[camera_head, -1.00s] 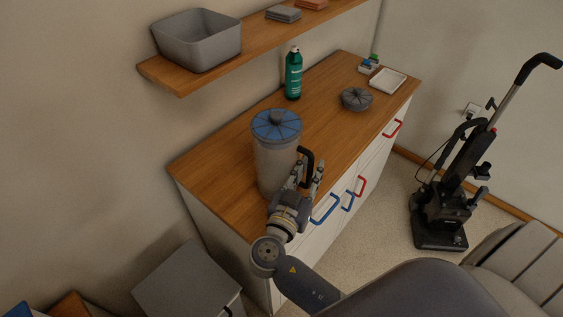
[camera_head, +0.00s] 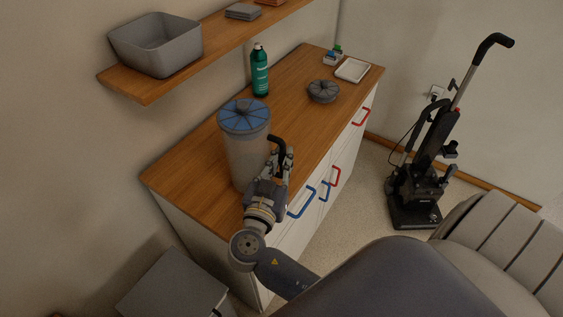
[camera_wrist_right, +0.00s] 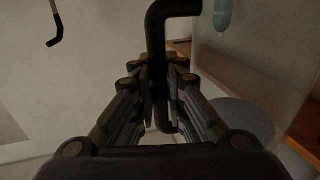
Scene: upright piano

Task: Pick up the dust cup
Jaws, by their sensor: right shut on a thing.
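The dust cup (camera_head: 246,152) is a tall translucent cylinder with a ribbed blue-grey lid and a black handle (camera_head: 279,144) on its right side. It is upright at the front of the wooden cabinet top. Its lower edge is partly behind my arm, so I cannot tell whether it touches the top. My right gripper (camera_head: 280,163) is shut on the handle. In the right wrist view the black handle (camera_wrist_right: 158,50) runs down between the two fingers. My left gripper is not in view.
On the cabinet top (camera_head: 196,158) stand a green bottle (camera_head: 260,72), a round grey ribbed part (camera_head: 323,91) and a white tray (camera_head: 353,70). A shelf with a grey bin (camera_head: 158,46) hangs above. An upright vacuum (camera_head: 420,180) stands at right on the floor.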

